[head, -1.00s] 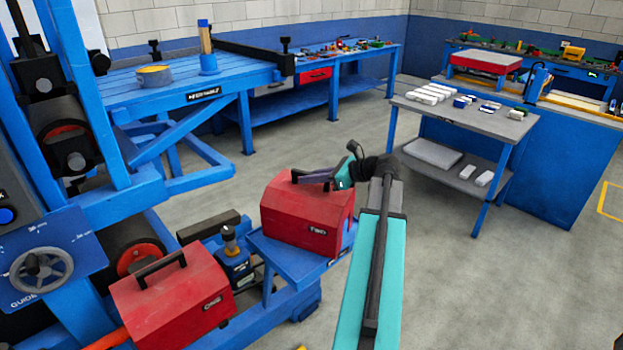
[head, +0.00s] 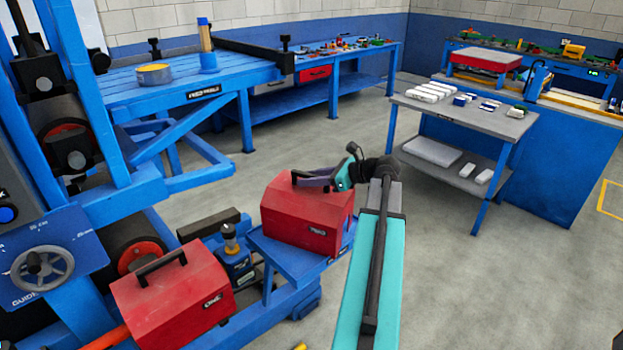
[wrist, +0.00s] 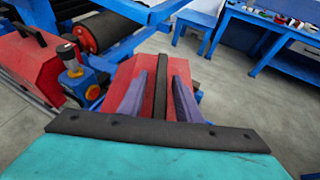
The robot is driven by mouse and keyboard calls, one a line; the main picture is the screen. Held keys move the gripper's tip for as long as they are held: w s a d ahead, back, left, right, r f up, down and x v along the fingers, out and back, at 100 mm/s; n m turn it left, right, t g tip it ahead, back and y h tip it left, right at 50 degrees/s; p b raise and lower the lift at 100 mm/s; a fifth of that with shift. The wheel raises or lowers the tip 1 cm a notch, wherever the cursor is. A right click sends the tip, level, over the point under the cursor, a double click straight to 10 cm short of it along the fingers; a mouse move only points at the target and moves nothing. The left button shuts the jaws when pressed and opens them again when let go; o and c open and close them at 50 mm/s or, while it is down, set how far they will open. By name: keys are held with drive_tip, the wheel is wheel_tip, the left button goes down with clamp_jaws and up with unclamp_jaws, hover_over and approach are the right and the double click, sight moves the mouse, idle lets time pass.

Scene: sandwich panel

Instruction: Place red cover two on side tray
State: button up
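Red cover two (head: 308,213) is a red box-shaped cover with sloped top faces, a dark handle and a "TWO" label. It appears to rest on the blue side tray (head: 292,257), whose front edge shows below it. My gripper (head: 300,180) is at the top of this cover. In the wrist view, the two purple fingers (wrist: 159,80) stand apart on either side of the dark handle (wrist: 161,88), with red cover surface (wrist: 123,76) showing in the gaps. The fingers look open around the handle, not closed on it. The fingers partly hide the cover's top.
Red cover one (head: 175,305) stands at lower left, also seen in the wrist view (wrist: 30,62). A valve-like device (head: 233,262) stands between the covers. The blue roller machine (head: 130,180) is at left. A grey-topped cart (head: 465,118) stands at right. Floor to the right is clear.

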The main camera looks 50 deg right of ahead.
drive_tip(key=shift+s+r, duration=0.15)
drive_tip(key=b+v, duration=0.1)
drive_tip(key=v, duration=1)
drive_tip(key=shift+s+d+r+b, duration=0.15)
drive_tip(key=shift+s+r+b, duration=0.05)
drive_tip(key=shift+s+b, duration=0.15)
idle(0.4)
